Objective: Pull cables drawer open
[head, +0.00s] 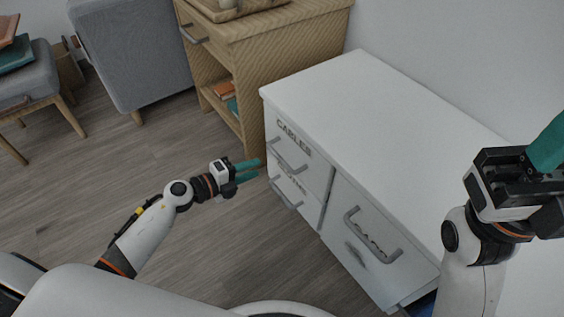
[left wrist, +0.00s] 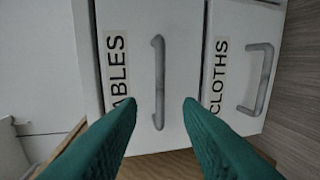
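The cables drawer (head: 314,172) is the upper left drawer of the white desk, labelled CABLES, and looks closed. Its grey bar handle (head: 291,161) runs across the front. In the left wrist view the handle (left wrist: 158,78) stands between the two teal fingers, ahead of their tips. My left gripper (head: 256,169) is open and empty, in front of the drawer fronts and apart from the handle. My right gripper (head: 545,150) is over the desk at the right edge; its fingers are partly cut off, so its opening is unclear.
The cloths drawer (left wrist: 236,75) with its own handle (left wrist: 258,78) lies just below. A larger front with a grey handle (head: 372,238) is to the right. A wooden cabinet (head: 285,50) stands close behind the desk. The floor (head: 90,190) at left is clear.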

